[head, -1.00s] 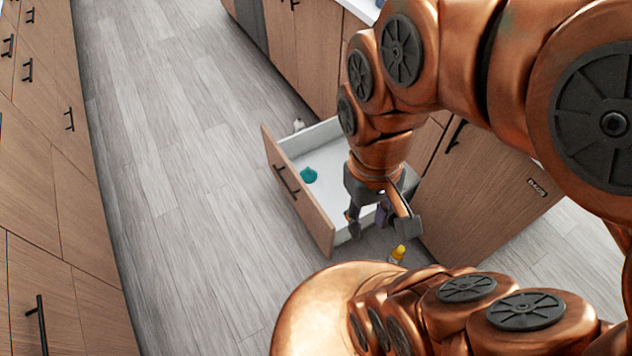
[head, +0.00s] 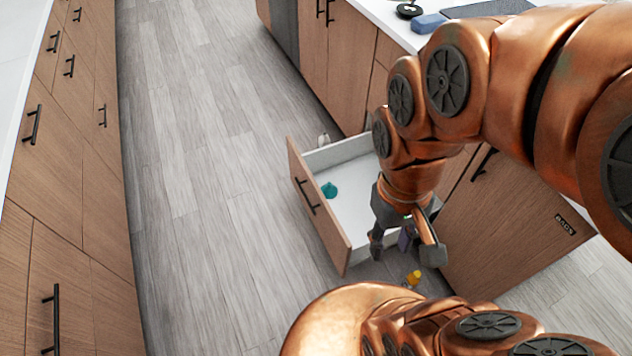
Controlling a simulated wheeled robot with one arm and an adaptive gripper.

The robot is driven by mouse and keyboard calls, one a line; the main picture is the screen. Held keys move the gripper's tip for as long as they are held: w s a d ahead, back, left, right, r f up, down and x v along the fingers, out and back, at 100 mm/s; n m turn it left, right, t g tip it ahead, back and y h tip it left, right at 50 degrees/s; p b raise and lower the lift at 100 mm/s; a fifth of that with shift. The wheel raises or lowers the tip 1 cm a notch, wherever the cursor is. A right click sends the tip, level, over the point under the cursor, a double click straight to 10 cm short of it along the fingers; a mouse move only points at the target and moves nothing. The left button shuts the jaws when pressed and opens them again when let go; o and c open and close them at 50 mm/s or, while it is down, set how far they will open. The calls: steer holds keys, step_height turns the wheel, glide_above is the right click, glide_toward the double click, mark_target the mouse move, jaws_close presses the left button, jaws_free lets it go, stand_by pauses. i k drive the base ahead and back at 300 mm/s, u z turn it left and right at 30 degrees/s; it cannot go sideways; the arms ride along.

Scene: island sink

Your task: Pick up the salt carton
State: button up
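I cannot pick out the salt carton for certain. A small dark purple object (head: 404,238) shows between the fingers of my gripper (head: 405,250), partly hidden by them; I cannot tell whether it is the carton or whether the fingers touch it. My gripper points down at the near right end of an open white-lined drawer (head: 352,181). Its two fingers are spread wide apart.
A teal item (head: 329,190) lies in the drawer. A small yellow-topped bottle (head: 413,279) is on the floor near my gripper. A whitish item (head: 323,140) stands beyond the drawer. A blue sponge-like block (head: 429,23) sits on the counter. The floor (head: 200,170) at left is clear.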

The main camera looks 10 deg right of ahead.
mark_target(324, 140)
steer(key=z, duration=0.05)
steer(key=k, duration=1)
steer(key=u, duration=0.8)
steer(key=i, duration=5.75)
steer(key=z, duration=2.05)
